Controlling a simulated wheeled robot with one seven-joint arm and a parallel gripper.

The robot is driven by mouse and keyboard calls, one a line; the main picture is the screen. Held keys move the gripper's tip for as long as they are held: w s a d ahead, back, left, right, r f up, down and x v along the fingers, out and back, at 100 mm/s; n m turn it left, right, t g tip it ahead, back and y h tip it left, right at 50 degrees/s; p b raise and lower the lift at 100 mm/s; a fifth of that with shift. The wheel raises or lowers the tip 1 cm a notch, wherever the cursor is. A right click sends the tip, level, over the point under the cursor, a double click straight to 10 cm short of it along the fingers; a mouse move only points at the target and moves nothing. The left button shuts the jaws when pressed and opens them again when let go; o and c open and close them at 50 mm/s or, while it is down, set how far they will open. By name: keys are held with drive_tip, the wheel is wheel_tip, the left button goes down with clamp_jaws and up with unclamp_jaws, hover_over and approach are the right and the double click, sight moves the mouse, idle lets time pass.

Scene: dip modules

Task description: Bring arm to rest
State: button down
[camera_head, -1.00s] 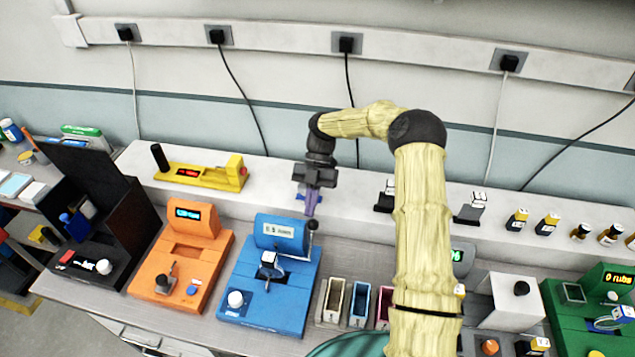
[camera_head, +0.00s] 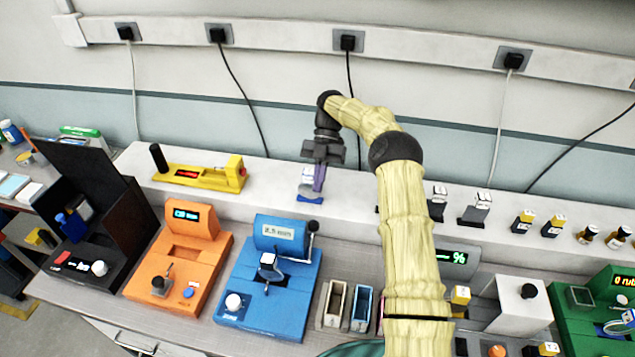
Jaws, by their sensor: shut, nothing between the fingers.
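My arm (camera_head: 408,220) reaches up from the bottom right of centre, bends at a dark elbow and hangs its wrist down over the white back shelf. My gripper (camera_head: 319,188) points down with its purple fingers shut and empty. It is in front of a small white and blue module (camera_head: 309,186) on the shelf and partly covers it. I cannot tell whether the fingertips touch the module.
The blue machine (camera_head: 268,280), orange machine (camera_head: 180,265) and black box (camera_head: 100,225) stand on the bench at left. A yellow device (camera_head: 205,174) lies on the shelf. Small bins (camera_head: 335,304), several bottles and a green machine (camera_head: 597,300) are right. The wall strip (camera_head: 280,35) is behind.

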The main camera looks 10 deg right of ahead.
drive_tip(key=shift+a, duration=0.15)
drive_tip(key=s+a+r+m+t+h, duration=0.35)
drive_tip(key=s+m, duration=0.45)
drive_tip(key=m, duration=0.4)
drive_tip(key=s+d+m+t, duration=0.3)
drive_tip(key=s+m, duration=0.6)
drive_tip(key=s+d+r+m+t, duration=0.1)
drive_tip(key=s+d+m+t, duration=0.2)
drive_tip(key=s+m, duration=0.6)
drive_tip(key=shift+d+r+t, duration=0.2)
drive_tip(key=shift+d+t, duration=0.15)
drive_tip(key=shift+w, duration=0.1)
